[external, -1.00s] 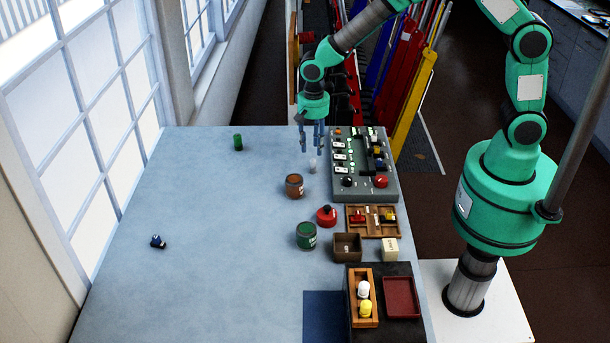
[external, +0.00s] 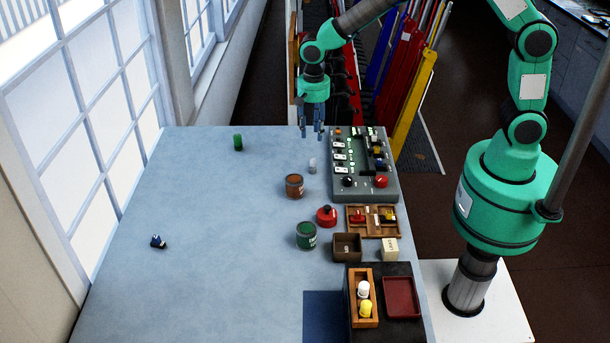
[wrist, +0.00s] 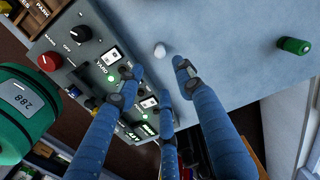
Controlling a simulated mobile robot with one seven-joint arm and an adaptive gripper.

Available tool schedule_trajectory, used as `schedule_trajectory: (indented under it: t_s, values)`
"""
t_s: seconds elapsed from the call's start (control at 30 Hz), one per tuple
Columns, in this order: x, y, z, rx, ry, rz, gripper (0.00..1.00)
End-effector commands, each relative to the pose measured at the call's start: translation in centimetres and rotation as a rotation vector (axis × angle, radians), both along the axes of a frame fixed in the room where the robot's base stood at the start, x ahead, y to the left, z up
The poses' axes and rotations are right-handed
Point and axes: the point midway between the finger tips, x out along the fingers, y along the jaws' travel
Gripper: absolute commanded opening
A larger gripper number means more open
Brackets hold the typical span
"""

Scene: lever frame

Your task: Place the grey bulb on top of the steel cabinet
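The grey bulb (external: 312,165) stands on the pale blue table, just left of the control panel. It also shows in the wrist view (wrist: 160,51) as a small pale round shape, beyond the fingertips. My gripper (external: 311,136) has blue fingers and hangs above the far part of the table, behind the bulb in the external view. In the wrist view my gripper (wrist: 158,78) has its fingers spread, with nothing between them. A dark cabinet-like block (external: 386,272) stands at the near right of the table; I cannot tell for sure that it is the steel cabinet.
A wooden holder (external: 352,292) with white and yellow bulbs and a dark red tray (external: 402,297) sit on the dark block. The control panel (external: 345,193) stands right of the bulb. Brown (external: 294,187) and green (external: 306,236) cans stand nearer. The table's left half is mostly clear.

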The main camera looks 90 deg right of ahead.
Motion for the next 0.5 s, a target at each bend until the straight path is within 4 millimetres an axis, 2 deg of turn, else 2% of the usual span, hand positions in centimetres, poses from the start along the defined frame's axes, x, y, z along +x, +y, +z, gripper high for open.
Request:
schedule_trajectory:
  t_s: [0.27,0.37,0.5]
  values:
    - [-0.2,0.2,0.7,-0.001,-0.007,0.016,0.37]
    - [-0.7,0.5,2.1,-0.004,-0.02,0.046,0.37]
    - [-2.1,1.4,5.0,-0.01,-0.048,0.123,0.37]
